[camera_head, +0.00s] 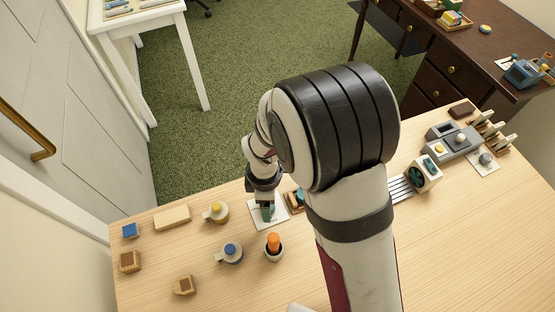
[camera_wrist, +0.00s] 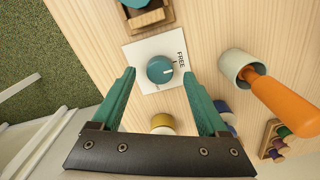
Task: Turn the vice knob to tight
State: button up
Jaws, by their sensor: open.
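A round teal knob (camera_wrist: 160,69) with a white pointer line sits on a white card (camera_wrist: 143,51) in the wrist view. The card shows the word FREE to the knob's right, and the pointer is turned toward that side. A second mark at the card's lower edge is too small to read. My gripper (camera_wrist: 159,74) is open, with its green fingers on either side of the knob and gaps visible on both sides. In the head view my gripper (camera_head: 266,211) is over the card (camera_head: 277,223) and mostly hides the knob.
An orange-handled tool (camera_wrist: 283,105) stands in a pale cup (camera_wrist: 237,66), close to the card's right. A yellow-topped piece (camera_head: 215,211) and a blue-topped piece (camera_head: 230,250) stand nearby. A wooden holder (camera_wrist: 146,17) adjoins the card. A grey device (camera_head: 453,146) stands far right.

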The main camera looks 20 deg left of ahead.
jog(key=shift+f, duration=0.7)
jog(key=shift+c, duration=0.2)
grip_shut()
